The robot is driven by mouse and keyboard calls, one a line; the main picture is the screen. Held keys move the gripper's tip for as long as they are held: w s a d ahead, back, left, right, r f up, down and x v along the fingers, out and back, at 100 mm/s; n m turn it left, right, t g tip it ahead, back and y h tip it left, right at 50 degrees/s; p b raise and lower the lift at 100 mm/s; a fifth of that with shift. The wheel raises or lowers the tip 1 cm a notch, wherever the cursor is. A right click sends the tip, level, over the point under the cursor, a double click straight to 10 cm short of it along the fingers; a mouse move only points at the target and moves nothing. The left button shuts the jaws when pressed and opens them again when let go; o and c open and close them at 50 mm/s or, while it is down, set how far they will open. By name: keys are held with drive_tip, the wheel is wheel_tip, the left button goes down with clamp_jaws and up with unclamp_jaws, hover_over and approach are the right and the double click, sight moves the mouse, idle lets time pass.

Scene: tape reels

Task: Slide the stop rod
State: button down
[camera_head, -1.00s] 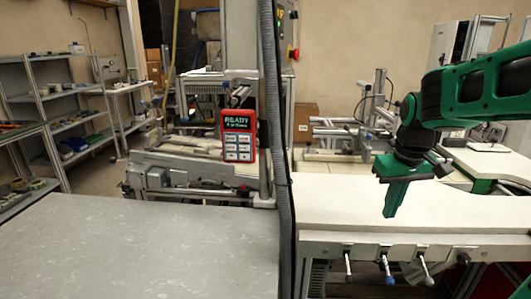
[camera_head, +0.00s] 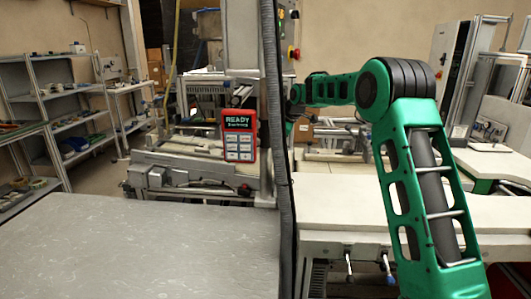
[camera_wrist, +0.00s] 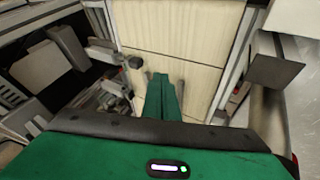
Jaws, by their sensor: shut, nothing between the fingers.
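My gripper's green fingers (camera_wrist: 163,98) are together and empty in the wrist view, over a pale panelled surface (camera_wrist: 178,50). Just left of the fingertips is a small grey round knob or rod end (camera_wrist: 135,62), joined to dark metal machine parts. I cannot tell whether this is the stop rod, or whether the fingers touch it. In the head view my arm reaches away toward the machine (camera_head: 190,165). My gripper is mostly hidden there behind the grey hose.
A red panel (camera_head: 239,136) reading "READY" is mounted on the machine. The grey hose (camera_head: 283,200) hangs in front. A bare grey table (camera_head: 130,245) lies at left, a white worktop (camera_head: 335,212) at right, with lever handles (camera_head: 348,262) below its edge.

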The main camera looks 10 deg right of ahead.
drive_tip(key=x, duration=1)
drive_tip(key=shift+w+a+r, duration=0.15)
drive_tip(key=shift+a+r, duration=0.1)
drive_tip(key=shift+a, duration=0.05)
drive_tip(key=shift+w+d+f, duration=0.1)
drive_tip(key=shift+w+f, duration=0.05)
drive_tip(key=shift+w, duration=0.35)
drive_tip(key=shift+w+f, duration=0.15)
drive_tip(key=shift+w, duration=0.3)
drive_tip(key=shift+w+d, duration=0.2)
drive_tip(key=shift+w, duration=0.45)
drive_tip(key=shift+w+d, duration=0.25)
drive_tip(key=shift+w, duration=0.35)
